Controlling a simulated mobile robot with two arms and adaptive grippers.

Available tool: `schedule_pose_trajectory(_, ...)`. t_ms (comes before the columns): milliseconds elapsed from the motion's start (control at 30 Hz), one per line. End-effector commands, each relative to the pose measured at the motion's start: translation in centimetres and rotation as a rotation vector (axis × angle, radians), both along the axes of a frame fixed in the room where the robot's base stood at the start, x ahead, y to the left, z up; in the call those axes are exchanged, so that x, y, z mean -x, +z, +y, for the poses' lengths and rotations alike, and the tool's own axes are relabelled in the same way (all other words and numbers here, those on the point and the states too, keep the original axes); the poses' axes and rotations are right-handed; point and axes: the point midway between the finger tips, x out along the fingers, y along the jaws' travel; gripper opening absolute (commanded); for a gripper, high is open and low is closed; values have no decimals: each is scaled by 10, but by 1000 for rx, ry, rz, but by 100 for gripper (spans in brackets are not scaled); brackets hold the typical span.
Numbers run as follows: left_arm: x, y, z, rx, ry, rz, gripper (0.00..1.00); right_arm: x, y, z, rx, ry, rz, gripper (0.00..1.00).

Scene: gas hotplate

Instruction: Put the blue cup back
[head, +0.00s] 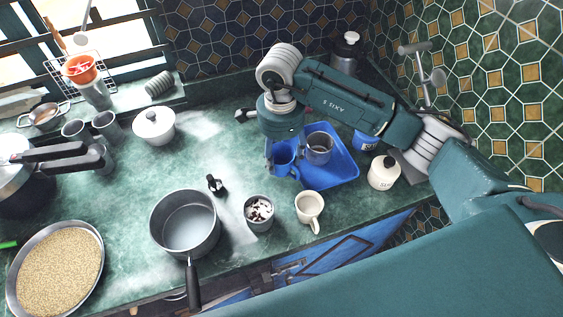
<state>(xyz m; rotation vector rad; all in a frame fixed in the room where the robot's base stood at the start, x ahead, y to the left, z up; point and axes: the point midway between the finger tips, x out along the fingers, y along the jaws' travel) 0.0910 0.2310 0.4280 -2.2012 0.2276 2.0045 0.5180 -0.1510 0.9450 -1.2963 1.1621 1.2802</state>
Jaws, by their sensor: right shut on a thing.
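The blue cup (284,158) is in my right gripper (277,157), at the left edge of the blue tray (343,170). The gripper comes down from above and is shut on the cup, hiding part of it. I cannot tell whether the cup touches the tray or the counter. A grey metal cup (319,148) stands in the tray, just right of the blue cup. My left gripper is not in view.
A cream mug (309,208), a cup with dark and white contents (259,212) and a saucepan (185,222) stand in front. A white jar (383,172) is right of the tray. A white lidded pot (154,126) stands left; the counter between is mostly clear.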

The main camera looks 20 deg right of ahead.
Motion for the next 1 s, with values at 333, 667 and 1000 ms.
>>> schedule_pose_trajectory(333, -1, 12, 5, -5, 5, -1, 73, 1, -41, 0, 0, 0, 3, 24)
schedule_pose_trajectory(667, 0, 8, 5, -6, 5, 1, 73, 0, -46, 0, 0, 1, -1, 24)
schedule_pose_trajectory(1000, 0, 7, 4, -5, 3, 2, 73, 0, -47, 0, 1, 1, 0, 74)
